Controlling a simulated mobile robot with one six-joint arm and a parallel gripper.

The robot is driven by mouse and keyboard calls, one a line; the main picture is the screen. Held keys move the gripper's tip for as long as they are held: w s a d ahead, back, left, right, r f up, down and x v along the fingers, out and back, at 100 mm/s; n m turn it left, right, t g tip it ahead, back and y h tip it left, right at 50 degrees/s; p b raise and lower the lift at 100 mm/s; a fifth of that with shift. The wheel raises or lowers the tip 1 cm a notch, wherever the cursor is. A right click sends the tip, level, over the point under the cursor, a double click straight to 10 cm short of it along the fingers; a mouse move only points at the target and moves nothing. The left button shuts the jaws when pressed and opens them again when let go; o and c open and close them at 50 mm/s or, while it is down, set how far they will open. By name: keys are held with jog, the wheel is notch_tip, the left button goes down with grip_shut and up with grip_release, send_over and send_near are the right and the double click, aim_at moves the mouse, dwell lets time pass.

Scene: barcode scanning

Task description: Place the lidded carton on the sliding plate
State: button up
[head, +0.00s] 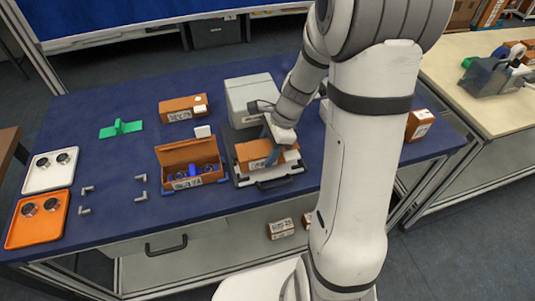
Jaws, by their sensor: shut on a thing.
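A brown lidded carton (251,152) with a white label on its front is at the middle of the blue table. My gripper (272,150) is shut on it from above, with the blue-grey fingers against the carton. The dark sliding plate (241,181) with a black front handle lies directly under the carton, in front of a grey box-shaped machine (249,96). The carton looks level over the plate; I cannot tell whether its underside touches. My arm hides part of the machine and the area right of it.
An open carton (187,154) with blue items stands close left of the plate. Another carton (182,107) lies behind it, near a green part (121,128). White (50,180) and orange (42,235) trays are at far left. Another brown carton (420,123) is right of my arm.

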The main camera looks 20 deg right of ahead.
notch_tip(320, 180, down, 3)
jog(key=shift+w+r, duration=0.1)
jog(key=shift+r, duration=0.1)
jog(key=shift+f, duration=0.1)
jog(key=o, duration=1)
